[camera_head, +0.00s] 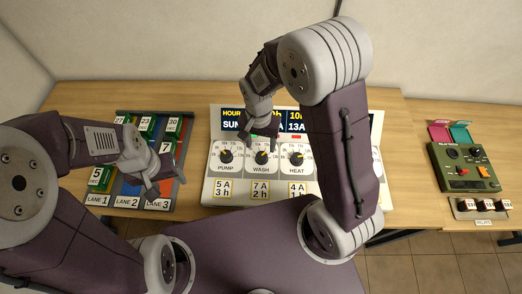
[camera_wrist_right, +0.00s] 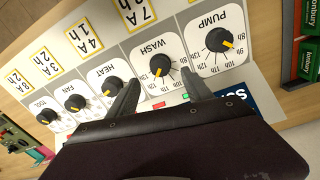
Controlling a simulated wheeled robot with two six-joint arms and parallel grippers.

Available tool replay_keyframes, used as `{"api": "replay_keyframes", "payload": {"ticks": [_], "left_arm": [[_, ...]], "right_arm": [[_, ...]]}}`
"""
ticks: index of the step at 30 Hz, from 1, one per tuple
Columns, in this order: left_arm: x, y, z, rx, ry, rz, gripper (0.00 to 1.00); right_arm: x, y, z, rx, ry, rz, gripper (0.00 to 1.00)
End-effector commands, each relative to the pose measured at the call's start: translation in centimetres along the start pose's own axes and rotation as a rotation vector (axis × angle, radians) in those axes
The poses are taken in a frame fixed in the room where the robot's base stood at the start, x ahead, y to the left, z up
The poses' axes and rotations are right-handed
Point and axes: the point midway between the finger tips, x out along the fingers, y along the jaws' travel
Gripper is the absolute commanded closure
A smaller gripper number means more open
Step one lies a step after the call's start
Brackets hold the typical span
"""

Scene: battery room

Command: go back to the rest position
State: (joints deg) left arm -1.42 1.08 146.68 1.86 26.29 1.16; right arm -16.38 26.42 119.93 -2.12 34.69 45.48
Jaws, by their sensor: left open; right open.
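My left gripper (camera_head: 166,184) is open and empty in the head view, over the right side of the lane board (camera_head: 158,204). My right gripper (camera_head: 262,140) is open in the head view, in front of the dark display of the white control panel (camera_head: 226,192) and above the WASH knob (camera_head: 261,158). In the right wrist view the two fingers of the right gripper (camera_wrist_right: 163,92) are spread, with the WASH knob (camera_wrist_right: 160,82) showing between them. Nothing is held there. Whether the fingers touch the panel cannot be told.
The PUMP knob (camera_head: 226,156) and HEAT knob (camera_head: 296,157) flank the WASH knob. Green battery blocks (camera_head: 101,179) stand on the lane board. At right are a green relay box (camera_head: 465,168) and a relay tray (camera_head: 480,215). The wooden table (camera_head: 408,150) is bare between panel and box.

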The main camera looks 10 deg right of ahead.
Motion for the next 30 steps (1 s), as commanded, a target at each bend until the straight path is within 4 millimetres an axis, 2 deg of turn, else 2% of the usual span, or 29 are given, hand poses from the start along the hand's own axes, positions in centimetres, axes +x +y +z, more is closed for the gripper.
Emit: {"api": "replay_keyframes", "payload": {"ticks": [5,20,22,23,24,26,28,30], "left_arm": [[0.1,0.0,0.0,0.0,0.0,0.0,0.41],[0.1,0.0,0.0,0.0,0.0,0.0,0.41],[0.3,0.0,0.0,0.0,0.0,0.0,0.41],[0.5,0.0,0.1,0.0,0.0,0.0,0.41],[0.7,0.0,0.1,0.0,0.0,0.0,0.41],[1.1,0.0,0.1,0.0,0.0,0.0,0.41],[1.4,0.0,0.1,0.0,0.0,0.0,0.41],[1.4,0.0,0.1,0.0,0.0,0.0,0.41]], "right_arm": [[-1.6,0.0,0.0,0.0,0.001,-0.001,0.41],[-1.6,0.1,-0.1,0.002,0.0,0.0,0.41],[-2.1,0.5,-1.0,0.033,0.016,-0.016,0.41],[-2.7,1.1,-1.6,0.057,0.031,-0.029,0.41],[-3.4,2.5,-1.8,0.098,0.042,-0.04,0.41],[-4.0,5.2,-1.2,0.132,0.056,-0.058,0.41],[-4.0,8.3,0.5,0.056,0.074,-0.073,0.41],[-3.6,10.1,2.3,-0.09,0.085,-0.077,0.41]]}}
